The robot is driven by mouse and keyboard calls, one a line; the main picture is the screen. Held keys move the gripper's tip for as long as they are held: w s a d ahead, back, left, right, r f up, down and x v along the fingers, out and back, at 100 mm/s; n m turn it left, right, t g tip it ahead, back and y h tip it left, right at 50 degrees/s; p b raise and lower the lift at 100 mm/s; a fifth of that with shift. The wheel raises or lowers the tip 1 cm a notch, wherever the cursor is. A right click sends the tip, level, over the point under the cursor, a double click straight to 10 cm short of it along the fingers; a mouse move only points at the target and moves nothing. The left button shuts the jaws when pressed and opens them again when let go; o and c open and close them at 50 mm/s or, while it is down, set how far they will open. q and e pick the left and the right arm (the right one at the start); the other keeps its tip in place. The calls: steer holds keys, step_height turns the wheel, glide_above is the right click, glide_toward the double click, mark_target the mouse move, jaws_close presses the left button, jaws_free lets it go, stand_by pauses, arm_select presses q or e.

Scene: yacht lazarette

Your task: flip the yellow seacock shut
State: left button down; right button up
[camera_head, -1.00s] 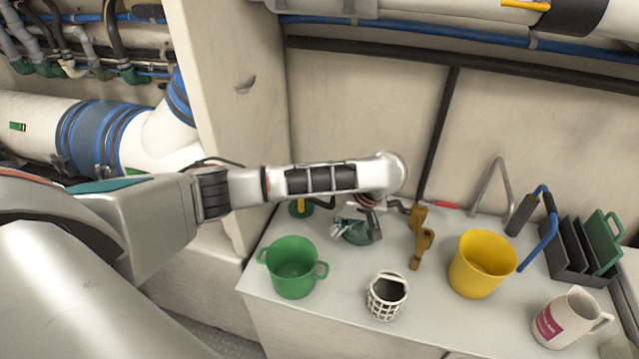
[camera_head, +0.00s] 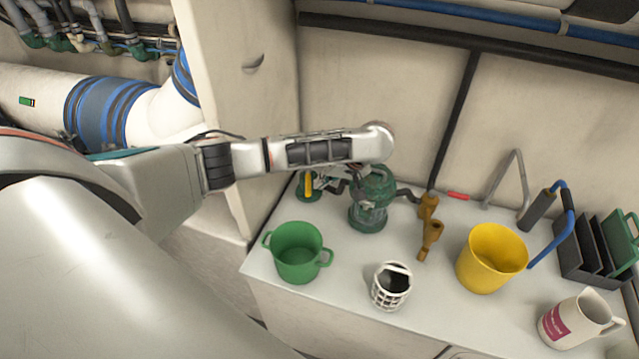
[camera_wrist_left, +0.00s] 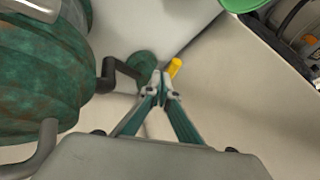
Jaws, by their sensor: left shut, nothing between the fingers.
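The yellow seacock (camera_head: 308,184) is a small yellow lever on a round green base at the back left of the white counter. In the left wrist view its yellow lever (camera_wrist_left: 175,67) shows just beyond my fingertips, with the green base beside it. My left gripper (camera_head: 323,181) is shut and empty, just right of the lever in the head view. In the left wrist view its teal fingers (camera_wrist_left: 161,80) come together close to the lever; I cannot tell whether they touch it. My right gripper is in neither view.
A green strainer (camera_head: 369,203) stands close right of my left gripper, joined by dark pipes; it fills the left of the wrist view (camera_wrist_left: 40,75). A green pot (camera_head: 297,262), white basket (camera_head: 391,297), brass fitting (camera_head: 430,238) and yellow bucket (camera_head: 490,262) stand on the counter.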

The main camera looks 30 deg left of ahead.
mark_target(308, 187)
arm_select(q)
steer(key=shift+w+a+f, duration=0.1)
steer(key=shift+a+f, duration=0.25)
steer(key=shift+f, duration=0.2)
steer(key=s+a+m+t, duration=0.1)
steer(key=s+m, duration=0.1)
steer(key=shift+a+m+t, duration=0.3)
steer(key=shift+a, duration=0.1)
steer(key=shift+s+a, duration=0.4)
steer(key=shift+a, duration=0.25)
